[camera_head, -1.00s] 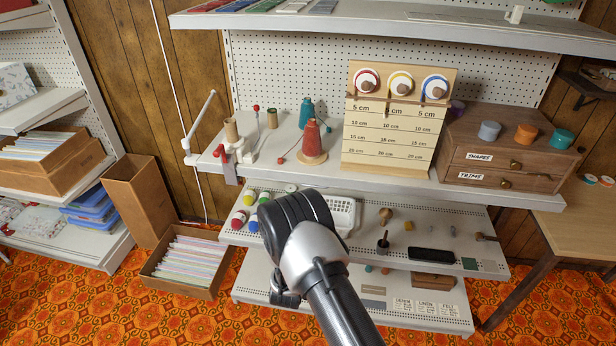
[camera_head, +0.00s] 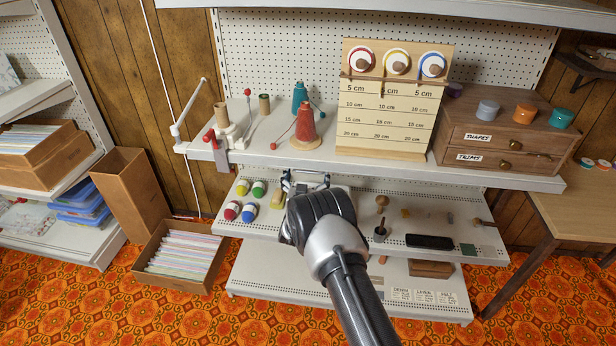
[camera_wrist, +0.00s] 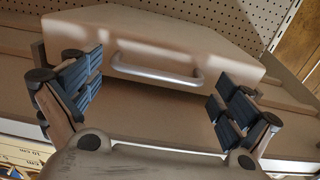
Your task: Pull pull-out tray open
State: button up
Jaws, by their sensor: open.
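In the wrist view, a pale box-like tray front with a metal bar handle (camera_wrist: 155,72) lies straight ahead; I take it for the pull-out tray (camera_wrist: 215,62). My gripper (camera_wrist: 155,97) is open and empty. Its dark padded fingers stand left and right of the handle, and I see no contact. In the head view, my gripper (camera_head: 304,180) is over the middle shelf, just under the front edge of the upper shelf. My own wrist hides most of the tray there. How far the tray is pulled out cannot be told.
The upper shelf (camera_head: 380,168) overhangs closely. A box of papers (camera_head: 183,256) stands on the floor at left.

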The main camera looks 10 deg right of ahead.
jog(key=shift+x, duration=0.95)
jog(key=shift+a+r, duration=0.1)
jog(key=shift+r, duration=0.05)
jog(key=c, duration=1.4)
jog(key=shift+o, duration=0.2)
jog(key=shift+s, duration=0.1)
